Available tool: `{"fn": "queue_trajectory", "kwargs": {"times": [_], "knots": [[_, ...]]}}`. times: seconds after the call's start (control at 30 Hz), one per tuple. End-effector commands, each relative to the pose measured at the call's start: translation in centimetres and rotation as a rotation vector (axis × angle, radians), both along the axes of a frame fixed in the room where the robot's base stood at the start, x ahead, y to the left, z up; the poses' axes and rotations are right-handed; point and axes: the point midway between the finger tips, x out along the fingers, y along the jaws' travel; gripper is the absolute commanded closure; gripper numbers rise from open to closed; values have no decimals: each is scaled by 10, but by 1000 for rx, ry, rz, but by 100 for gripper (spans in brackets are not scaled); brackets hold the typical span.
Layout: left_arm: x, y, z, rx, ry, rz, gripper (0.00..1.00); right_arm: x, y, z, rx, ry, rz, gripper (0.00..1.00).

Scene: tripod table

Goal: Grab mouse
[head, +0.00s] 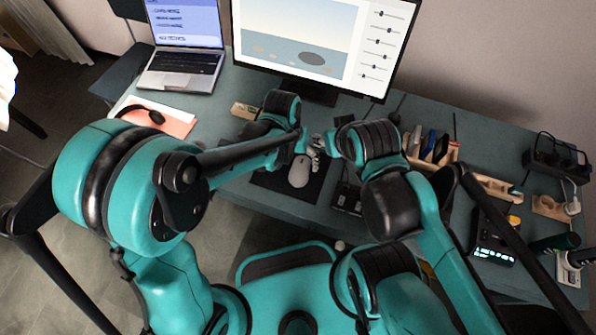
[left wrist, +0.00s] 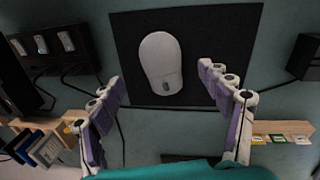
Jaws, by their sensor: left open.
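A pale grey mouse (head: 299,172) lies on a black mouse mat (head: 268,184) near the front of the desk. In the left wrist view the mouse (left wrist: 160,62) lies on the mat (left wrist: 232,35), ahead of my left gripper (left wrist: 160,90). The left fingers are spread wide to either side of its near end, with nothing held between them. In the head view my left gripper (head: 309,147) is small and sits just beyond the mouse. My right arm comes in from the right, and its fingers are too small and covered to read.
A monitor (head: 305,35) and laptop (head: 182,68) stand at the back. Headphones (head: 140,113) lie on a pink folder (head: 175,119) at left. A wooden organiser (head: 480,181), a black clock (head: 492,243) and a power strip (head: 555,158) are at right.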

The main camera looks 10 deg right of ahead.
Motion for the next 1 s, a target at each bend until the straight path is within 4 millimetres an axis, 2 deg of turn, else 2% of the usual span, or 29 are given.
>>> {"fn": "queue_trajectory", "kwargs": {"times": [0.03, 0.17, 0.4, 0.67, 0.7, 0.9, 1.0], "knots": [[0, -1, -8, 0, -1, 0, 22, 0, 0, -5, 0, 0, 0, 60], [-1, -1, -19, 0, -1, 0, 22, 0, 0, -10, 0, 0, 0, 60], [-5, -3, -55, -1, -2, 1, 22, 0, 0, -31, 0, 0, 0, 60], [-5, -3, -59, -1, -2, 2, 22, 0, 0, -30, 0, 0, 0, 60], [-5, -3, -59, -1, -2, 2, 28, 0, 0, -30, 0, 0, 0, 60], [-5, -3, -59, -1, -2, 1, 78, 0, 0, -30, 0, 0, 0, 60], [-5, -3, -59, -1, -2, 1, 78, 0, 0, -30, 0, 0, 0, 60]]}}
